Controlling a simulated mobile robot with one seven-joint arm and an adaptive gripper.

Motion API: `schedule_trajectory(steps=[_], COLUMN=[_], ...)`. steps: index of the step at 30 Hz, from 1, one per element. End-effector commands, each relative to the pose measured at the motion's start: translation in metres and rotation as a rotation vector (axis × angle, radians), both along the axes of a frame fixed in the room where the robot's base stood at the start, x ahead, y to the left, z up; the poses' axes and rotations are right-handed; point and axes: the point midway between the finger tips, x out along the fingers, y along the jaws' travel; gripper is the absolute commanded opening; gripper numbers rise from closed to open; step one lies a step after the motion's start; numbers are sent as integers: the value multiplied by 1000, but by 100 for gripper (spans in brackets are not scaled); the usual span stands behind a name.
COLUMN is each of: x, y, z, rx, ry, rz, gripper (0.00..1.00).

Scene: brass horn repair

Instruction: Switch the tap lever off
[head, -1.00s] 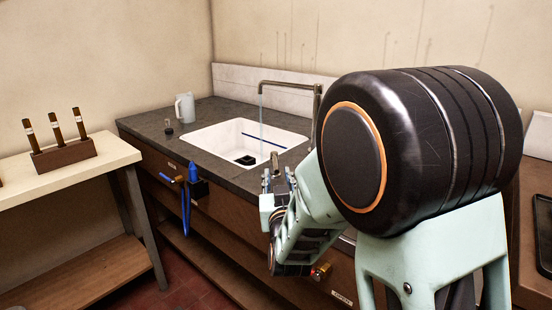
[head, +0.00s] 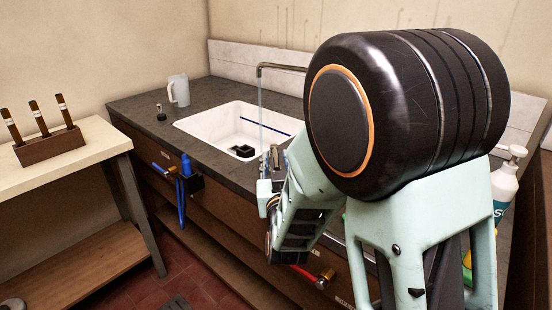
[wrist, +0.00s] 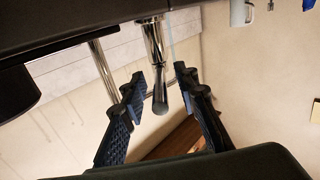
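The tap spout (head: 285,66) arches over the white sink, and a thin stream of water (head: 261,115) falls from it. In the wrist view a chrome tap lever (wrist: 153,45) with a dark rounded end (wrist: 160,103) sits in the gap between my fingers, which stand apart on either side of it. My gripper (wrist: 157,85) is open. In the head view my gripper (head: 270,165) is at the front rim of the sink, with the lever's upper part (head: 275,157) showing between the fingertips. Whether a finger touches the lever is unclear. The tap's base is hidden by my arm.
The sink (head: 222,128) is set in a dark counter (head: 135,105), with a pale jug (head: 178,90) at back left. A blue-handled valve (head: 183,180) and a red-handled valve (head: 305,275) stick out below the counter. A bottle (head: 506,175) stands at right.

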Motion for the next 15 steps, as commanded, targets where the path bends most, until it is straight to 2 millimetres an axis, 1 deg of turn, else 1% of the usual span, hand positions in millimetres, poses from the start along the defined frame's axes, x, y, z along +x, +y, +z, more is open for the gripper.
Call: schedule_trajectory(steps=[3,11,15], x=[0,0,0], y=[0,0,0], z=[0,0,0], rx=[0,0,0], ry=[0,0,0], rz=[0,0,0], gripper=[28,0,0])
